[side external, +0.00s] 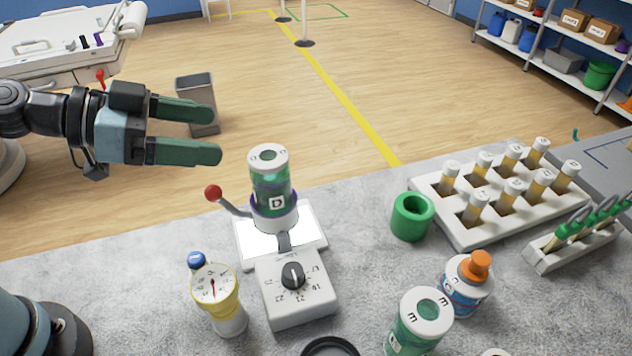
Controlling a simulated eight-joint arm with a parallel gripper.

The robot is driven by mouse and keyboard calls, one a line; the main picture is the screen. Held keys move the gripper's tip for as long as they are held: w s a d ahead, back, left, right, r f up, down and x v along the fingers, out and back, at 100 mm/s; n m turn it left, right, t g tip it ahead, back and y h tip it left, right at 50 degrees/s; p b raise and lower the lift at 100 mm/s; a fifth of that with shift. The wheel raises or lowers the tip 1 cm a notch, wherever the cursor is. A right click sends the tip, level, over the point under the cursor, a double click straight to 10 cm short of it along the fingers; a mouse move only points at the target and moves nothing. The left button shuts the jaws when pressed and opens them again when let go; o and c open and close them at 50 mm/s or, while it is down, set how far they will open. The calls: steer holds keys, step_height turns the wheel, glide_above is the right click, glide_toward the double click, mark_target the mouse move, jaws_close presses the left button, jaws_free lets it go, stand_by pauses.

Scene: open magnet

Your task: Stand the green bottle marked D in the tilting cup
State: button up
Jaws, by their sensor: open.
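The green bottle marked D (270,188) has a white cap and stands upright. Its lower end is inside the tilting cup (275,214), a white cup with a purple rim. The cup sits on the bright plate of a white device (297,293) with a dial, and a lever with a red knob (213,192) is at its left. My gripper (217,134) is open and empty, with two green fingers. It is up and to the left of the bottle, apart from it.
A yellow-and-white gauge (217,297) stands left of the dial. A green ring-shaped holder (412,216), a white rack of vials (478,225), an orange-capped bottle (467,283) and another green bottle (417,325) stand to the right. The bench between the device and green holder is clear.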

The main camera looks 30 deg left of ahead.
steer(key=a+f+n+g+y, duration=0.1)
steer(key=a+f+n+y, duration=0.2)
steer(key=a, duration=0.3)
steer(key=s+a+f+n+g+y, duration=0.1)
steer(key=a+f+n+y, duration=0.3)
steer(key=a+n+y, duration=0.2)
steer(key=shift+a+f+y, duration=0.2)
steer(key=shift+a+y, duration=0.05)
steer(key=shift+y, duration=0.05)
